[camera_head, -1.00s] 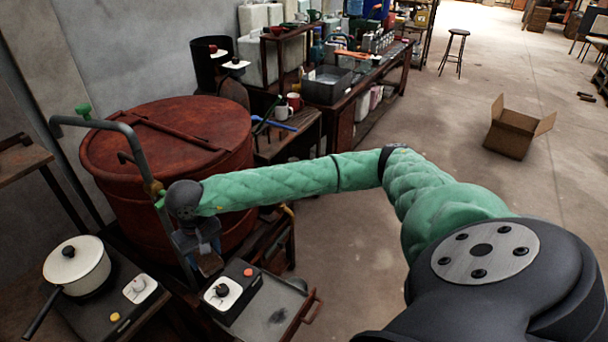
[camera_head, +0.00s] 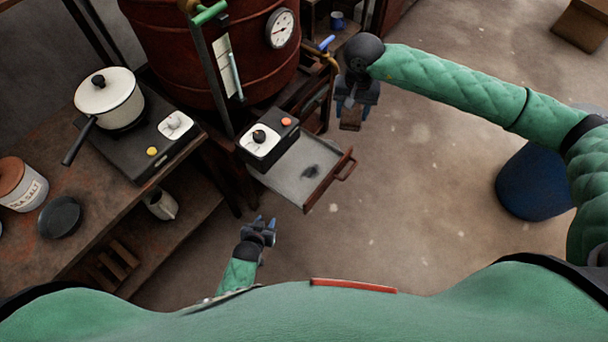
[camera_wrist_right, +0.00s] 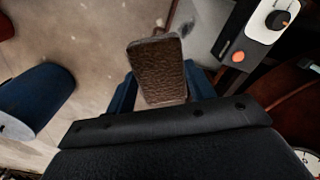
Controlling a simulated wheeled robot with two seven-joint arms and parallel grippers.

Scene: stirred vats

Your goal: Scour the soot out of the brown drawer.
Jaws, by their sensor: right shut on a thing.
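The brown drawer (camera_head: 295,188) is pulled open below the control box, with a pale grey inside and a brown front with a handle. A dark soot patch (camera_head: 311,171) lies on its floor. My right gripper (camera_head: 351,108) is shut on a brown textured scrubbing block (camera_head: 350,118), beyond the drawer's handle end and apart from the soot. The block (camera_wrist_right: 157,70) also fills the middle of the right wrist view, between the blue fingers. My left gripper (camera_head: 265,224) is empty in front of the drawer, its fingers apart.
A rusty red vat (camera_head: 180,45) with a gauge (camera_head: 280,28) stands behind the drawer. A control box (camera_head: 268,138) sits at the drawer's back. A white pot (camera_head: 108,100) stands on the left bench. A blue bin (camera_head: 538,182) is at right; floor between is clear.

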